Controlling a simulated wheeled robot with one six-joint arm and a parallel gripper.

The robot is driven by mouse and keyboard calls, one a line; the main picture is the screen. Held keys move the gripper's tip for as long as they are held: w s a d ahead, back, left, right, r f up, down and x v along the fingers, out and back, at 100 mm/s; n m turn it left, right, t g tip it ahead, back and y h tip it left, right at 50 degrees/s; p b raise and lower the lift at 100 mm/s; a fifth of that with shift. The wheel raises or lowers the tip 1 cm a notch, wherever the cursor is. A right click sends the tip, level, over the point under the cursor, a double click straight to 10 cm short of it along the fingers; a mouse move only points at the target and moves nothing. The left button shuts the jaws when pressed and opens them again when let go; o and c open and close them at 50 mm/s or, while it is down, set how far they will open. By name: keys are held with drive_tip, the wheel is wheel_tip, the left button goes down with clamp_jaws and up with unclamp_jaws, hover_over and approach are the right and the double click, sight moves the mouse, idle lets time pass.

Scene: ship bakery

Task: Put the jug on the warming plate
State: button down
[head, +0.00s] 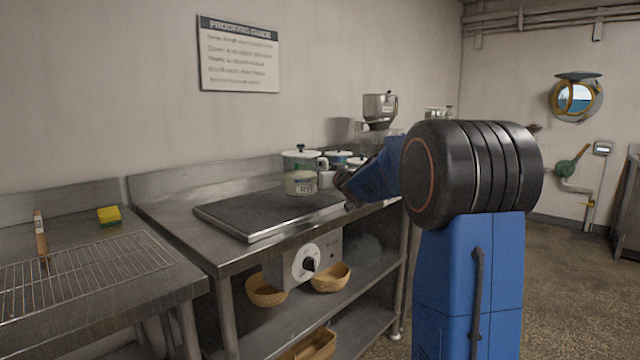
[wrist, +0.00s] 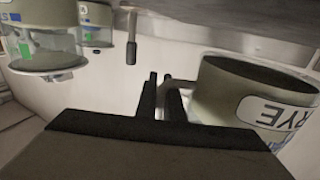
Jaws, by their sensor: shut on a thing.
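The jug (head: 300,186) is a pale, open-topped vessel with a RYE label. In the head view it looks upright, over or just behind the back right part of the warming plate (head: 265,209), a dark flat slab in a steel frame on the counter. I cannot tell whether it touches the plate. My gripper (head: 342,181) is at the jug's right side. In the wrist view my gripper (wrist: 165,98) is shut on the jug's handle, and the jug (wrist: 225,88) fills the right side. The plate's middle and front are bare.
A grinder (head: 379,108) stands farther back. A yellow sponge (head: 109,215) and wire rack (head: 85,275) are at left. Bowls (head: 330,278) sit below.

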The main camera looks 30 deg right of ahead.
drive_tip(key=shift+f, duration=1.85)
drive_tip(key=c, duration=1.9)
unclamp_jaws()
drive_tip(key=shift+f, duration=0.1)
drive_tip(key=shift+o, duration=0.2)
drive_tip(key=s, duration=1.2)
drive_tip(key=shift+a, duration=0.25)
drive_tip(key=shift+s, duration=0.1)
